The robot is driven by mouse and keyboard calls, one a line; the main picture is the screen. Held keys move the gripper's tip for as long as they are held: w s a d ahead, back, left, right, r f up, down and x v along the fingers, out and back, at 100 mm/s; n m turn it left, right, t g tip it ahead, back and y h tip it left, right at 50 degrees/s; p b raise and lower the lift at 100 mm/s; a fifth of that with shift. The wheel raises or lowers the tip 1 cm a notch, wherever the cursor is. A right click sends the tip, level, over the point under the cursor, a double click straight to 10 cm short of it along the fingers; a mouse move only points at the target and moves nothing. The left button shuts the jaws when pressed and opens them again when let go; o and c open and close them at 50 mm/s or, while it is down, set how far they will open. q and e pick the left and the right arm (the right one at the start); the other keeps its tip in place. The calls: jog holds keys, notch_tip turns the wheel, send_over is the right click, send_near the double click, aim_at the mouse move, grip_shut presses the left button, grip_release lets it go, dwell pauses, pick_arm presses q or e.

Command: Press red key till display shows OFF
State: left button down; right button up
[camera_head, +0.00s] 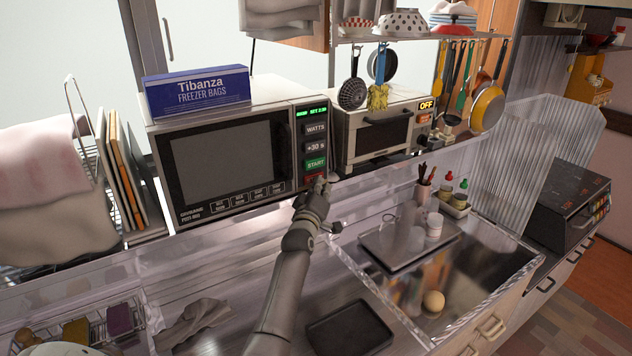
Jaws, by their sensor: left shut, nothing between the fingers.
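A microwave (223,157) stands on the shelf with a control panel on its right side. Its small green display (312,113) is lit; its text is too small to read surely. Below are WATTS, +30 s and a green START key (315,164). A red key (309,180) sits under START, partly hidden by my left gripper (321,182). The gripper is shut and empty, with its tips at or just in front of that key; I cannot tell whether they touch. A second appliance (377,133) to the right has a display reading OFF (426,104) above an orange-red key (425,118).
A blue freezer-bag box (197,92) lies on the microwave. Utensils and a hanging rack are at upper right. Below are a sink (470,285) with a tray (410,240) across it, a cloth (195,322) and a dark tray (350,330). Boards stand left of the microwave.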

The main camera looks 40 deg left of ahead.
pick_arm(q)
jog(key=shift+a+r, duration=0.1)
jog(key=shift+a, duration=0.2)
jog(key=shift+d, duration=0.1)
dwell(0.3)
jog(key=shift+s+d+p, duration=0.25)
jog(key=shift+d+p, duration=0.2)
jog(key=shift+d, duration=0.1)
jog(key=shift+s+d+p, duration=0.2)
jog(key=shift+d+p, duration=0.2)
jog(key=shift+d, duration=0.1)
jog(key=d+p, duration=0.1)
jog(key=s+d+p, duration=0.1)
jog(key=d, duration=0.1)
jog(key=s+d+p, duration=0.1)
jog(key=shift+d, duration=0.35)
